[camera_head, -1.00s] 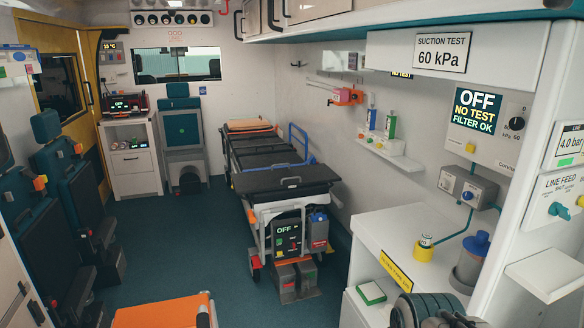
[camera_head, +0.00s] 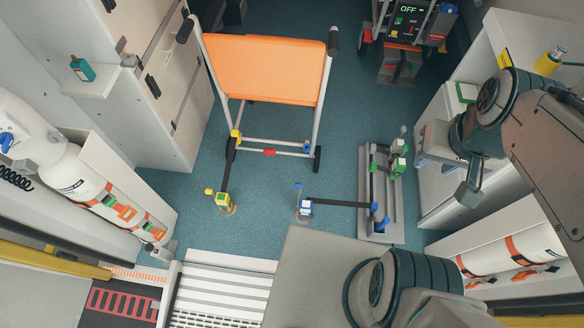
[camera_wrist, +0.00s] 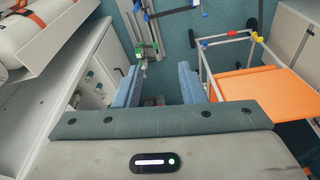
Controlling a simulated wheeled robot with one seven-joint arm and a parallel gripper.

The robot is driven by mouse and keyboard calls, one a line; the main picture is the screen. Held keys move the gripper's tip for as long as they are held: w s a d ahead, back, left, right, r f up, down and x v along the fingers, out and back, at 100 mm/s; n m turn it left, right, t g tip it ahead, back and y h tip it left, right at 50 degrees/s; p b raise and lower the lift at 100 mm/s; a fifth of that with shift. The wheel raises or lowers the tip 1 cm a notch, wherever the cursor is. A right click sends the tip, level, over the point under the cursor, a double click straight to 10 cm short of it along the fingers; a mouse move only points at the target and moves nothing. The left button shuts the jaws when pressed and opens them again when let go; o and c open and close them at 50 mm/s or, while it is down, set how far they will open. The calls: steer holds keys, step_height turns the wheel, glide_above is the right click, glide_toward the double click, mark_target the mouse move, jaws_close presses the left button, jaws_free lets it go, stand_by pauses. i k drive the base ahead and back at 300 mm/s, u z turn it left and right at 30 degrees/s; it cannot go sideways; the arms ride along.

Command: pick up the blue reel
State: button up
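The blue reel (camera_head: 305,208) is a small white-and-blue unit on the floor, with an upright blue lever. A dark strap (camera_head: 340,204) runs right from it to a grey floor rail (camera_head: 377,180) with blue fittings. In the wrist view the strap (camera_wrist: 175,12) and a blue part of the gear show at the top edge; the reel's body is mostly cut off. My gripper (camera_head: 443,178) is above and right of the rail, apart from the reel. In the wrist view its pale blue fingers (camera_wrist: 157,72) stand apart with nothing held between them.
An orange-backed chair (camera_head: 264,70) stands behind the reel. A yellow reel (camera_head: 222,201) with a strap to the chair is to the left. Green-topped fittings stand on the rail. A white cabinet (camera_head: 440,195) is close to my gripper. Blue-green floor is open around the reels.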

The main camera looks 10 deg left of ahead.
mark_target(305, 206)
steer(key=u, duration=0.4)
steer(key=k, duration=0.9)
steer(key=u, duration=0.15)
steer(key=i, duration=0.6)
steer(key=u, duration=0.2)
